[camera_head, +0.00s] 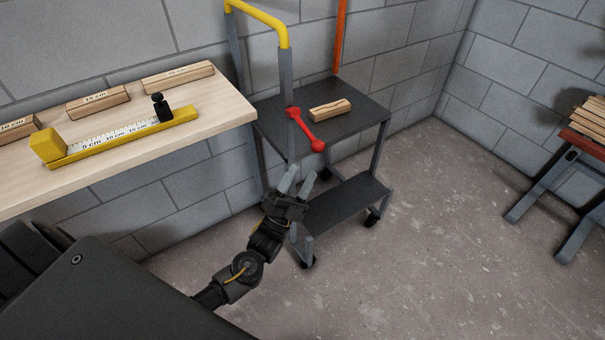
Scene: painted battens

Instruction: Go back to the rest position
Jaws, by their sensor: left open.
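My left gripper (296,184) is open and empty. It reaches up from the bottom of the head view, in front of the near post of a dark grey cart and above the cart's lower shelf. A wooden batten (330,110) lies on the cart's top shelf (345,138), beyond the gripper and apart from it. A red bar with round ends (306,130) slants across the cart's near edge, above the gripper. My right gripper is not in view.
The cart's lower shelf (345,203) is bare. At left, a wooden bench (215,108) holds a yellow measuring rule (125,138) and several labelled blocks. At right, a red-topped stand (585,143) carries stacked battens (591,117). The concrete floor (440,260) between is clear.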

